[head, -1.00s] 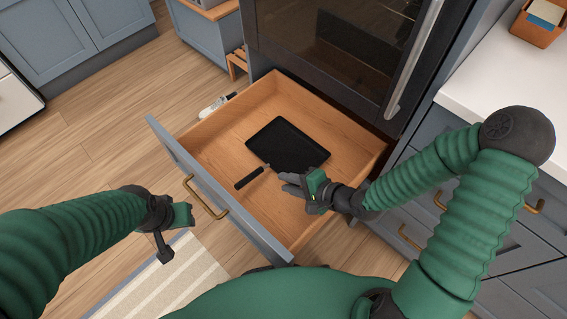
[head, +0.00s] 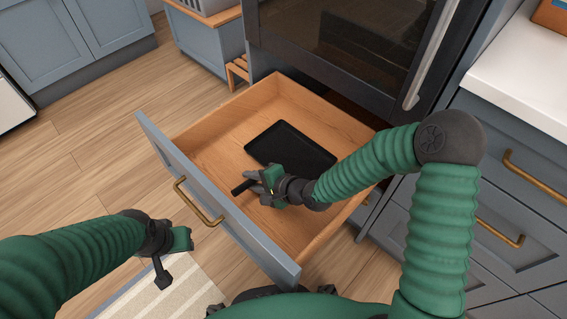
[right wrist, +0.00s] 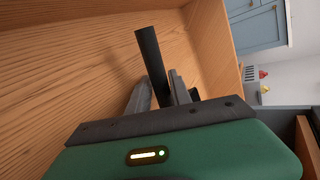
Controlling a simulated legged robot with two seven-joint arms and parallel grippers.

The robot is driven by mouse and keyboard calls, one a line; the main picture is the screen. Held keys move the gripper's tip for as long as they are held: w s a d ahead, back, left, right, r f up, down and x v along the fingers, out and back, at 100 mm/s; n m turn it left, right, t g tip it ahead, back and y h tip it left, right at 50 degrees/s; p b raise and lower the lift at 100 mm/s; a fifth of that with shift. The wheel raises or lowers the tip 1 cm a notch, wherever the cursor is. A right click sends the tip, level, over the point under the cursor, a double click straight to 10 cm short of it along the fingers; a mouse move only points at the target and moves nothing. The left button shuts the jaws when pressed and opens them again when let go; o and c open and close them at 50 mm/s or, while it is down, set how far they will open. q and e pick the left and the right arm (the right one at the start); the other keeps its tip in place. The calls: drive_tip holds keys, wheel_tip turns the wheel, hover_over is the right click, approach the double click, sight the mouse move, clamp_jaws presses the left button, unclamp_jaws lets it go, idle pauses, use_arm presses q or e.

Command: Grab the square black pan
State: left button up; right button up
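The square black pan (head: 290,147) lies flat in the open wooden drawer, its handle pointing toward the drawer front. My right gripper (head: 254,181) is inside the drawer at the handle and covers part of it. In the right wrist view the black handle (right wrist: 149,55) runs between the two grey fingers of the right gripper (right wrist: 160,88). The fingers look apart, one on each side of the handle; firm contact does not show. My left gripper (head: 170,262) hangs outside the drawer, left of its front, away from the pan; its finger opening is unclear.
The drawer (head: 215,140) is pulled out under a dark oven (head: 350,45). Its blue-grey front has a brass handle (head: 198,203). A white counter (head: 520,90) and drawers stand on the right. The wooden floor on the left is clear, with a striped rug (head: 165,291) below.

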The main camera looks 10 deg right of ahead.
drive_tip(key=shift+d, duration=0.1)
clamp_jaws()
drive_tip(key=shift+s, duration=0.1)
idle(1.1)
